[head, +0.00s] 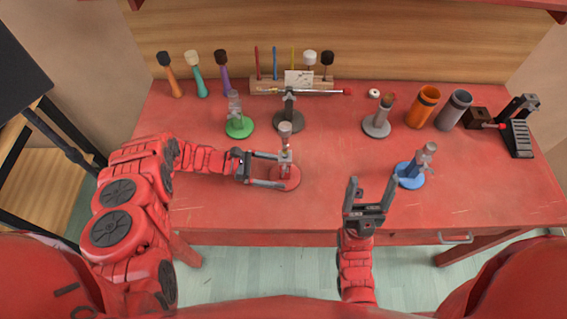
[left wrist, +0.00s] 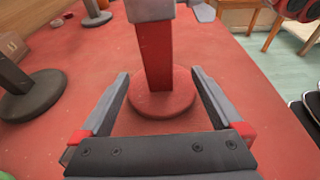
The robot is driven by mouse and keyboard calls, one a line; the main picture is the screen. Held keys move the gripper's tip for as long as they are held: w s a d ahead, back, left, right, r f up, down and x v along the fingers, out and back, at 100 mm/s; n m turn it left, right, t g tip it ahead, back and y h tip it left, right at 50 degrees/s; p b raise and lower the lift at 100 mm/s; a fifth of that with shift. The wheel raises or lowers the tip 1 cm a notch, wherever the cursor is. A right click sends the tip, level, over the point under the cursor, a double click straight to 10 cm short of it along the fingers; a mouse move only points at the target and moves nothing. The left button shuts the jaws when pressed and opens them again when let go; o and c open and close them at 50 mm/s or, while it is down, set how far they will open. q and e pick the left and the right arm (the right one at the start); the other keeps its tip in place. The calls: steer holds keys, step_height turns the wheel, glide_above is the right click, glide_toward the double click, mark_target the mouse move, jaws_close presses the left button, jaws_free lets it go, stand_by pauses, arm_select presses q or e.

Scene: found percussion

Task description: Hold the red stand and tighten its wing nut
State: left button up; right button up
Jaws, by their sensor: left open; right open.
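The red stand (head: 289,183) stands upright on the red table, left of the middle. It has a round red base and a grey upper part (head: 285,134); I cannot make out its wing nut clearly. In the left wrist view the red post (left wrist: 156,55) rises from its base (left wrist: 162,95). My left gripper (head: 267,170) is open, its two fingers reaching to either side of the post, with gaps visible between them and it. My right gripper (head: 372,188) is open and empty, with its fingers pointing up over the table's front edge, right of the red stand.
A green-based stand (head: 240,128), a dark stand (head: 289,122) and a grey stand (head: 376,127) stand farther back. A blue-based stand (head: 409,176) is at the right. Orange (head: 422,107) and grey cups (head: 454,110) stand back right. The table between red and blue stands is clear.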

arm_select(q)
steer(key=shift+x, duration=0.85)
steer(key=c, duration=1.5)
steer(key=shift+o, duration=0.2)
